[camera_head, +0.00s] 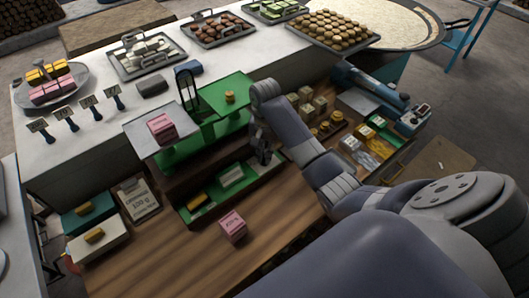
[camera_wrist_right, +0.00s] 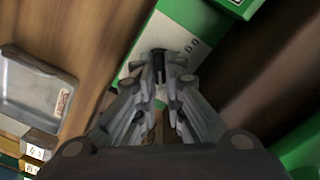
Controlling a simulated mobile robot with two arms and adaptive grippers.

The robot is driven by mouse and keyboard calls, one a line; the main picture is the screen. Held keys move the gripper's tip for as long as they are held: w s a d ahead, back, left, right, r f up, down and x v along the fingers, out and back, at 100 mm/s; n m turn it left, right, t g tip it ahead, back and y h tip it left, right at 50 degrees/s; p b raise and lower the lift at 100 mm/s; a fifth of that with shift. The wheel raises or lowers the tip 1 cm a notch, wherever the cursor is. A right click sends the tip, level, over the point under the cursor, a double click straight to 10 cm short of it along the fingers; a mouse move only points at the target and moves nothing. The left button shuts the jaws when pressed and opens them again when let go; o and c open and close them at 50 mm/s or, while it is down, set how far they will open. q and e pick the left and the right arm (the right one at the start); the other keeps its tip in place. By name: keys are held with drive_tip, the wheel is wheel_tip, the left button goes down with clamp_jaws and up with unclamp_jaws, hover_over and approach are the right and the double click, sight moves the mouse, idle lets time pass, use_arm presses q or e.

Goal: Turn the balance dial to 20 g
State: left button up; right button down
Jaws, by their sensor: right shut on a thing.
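The green balance (camera_head: 175,152) stands at the counter edge. Its grey left pan (camera_head: 143,137) carries a pink box (camera_head: 162,127), and a small brass weight (camera_head: 230,97) sits on its right side. My right gripper (camera_head: 263,157) is low at the balance's front right. In the right wrist view my right gripper (camera_wrist_right: 163,66) has its fingers closed together over a white panel (camera_wrist_right: 178,32) with printed marks on a green base. It is shut on the small dark dial there; the fingers mostly hide it, and its setting cannot be read. My left gripper is not in view.
A second pink box (camera_head: 233,227) stands on the wooden surface in front. A clipboard (camera_head: 138,198) lies to the left. Several small blocks and brass weights stand right of my forearm. Trays of sweets (camera_head: 147,57) line the back counter.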

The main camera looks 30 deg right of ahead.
drive_tip(key=shift+w+d+r+m, duration=0.1)
drive_tip(key=shift+w+r+m, duration=0.1)
drive_tip(key=shift+m, duration=0.4)
drive_tip(key=c, duration=2)
unclamp_jaws()
drive_tip(key=shift+s, duration=0.1)
drive_tip(key=shift+o, duration=0.2)
drive_tip(key=shift+s+f, duration=0.1)
wheel_tip(320, 180, up, 6)
drive_tip(key=shift+d+r, duration=0.1)
drive_tip(key=shift+r, duration=2.95)
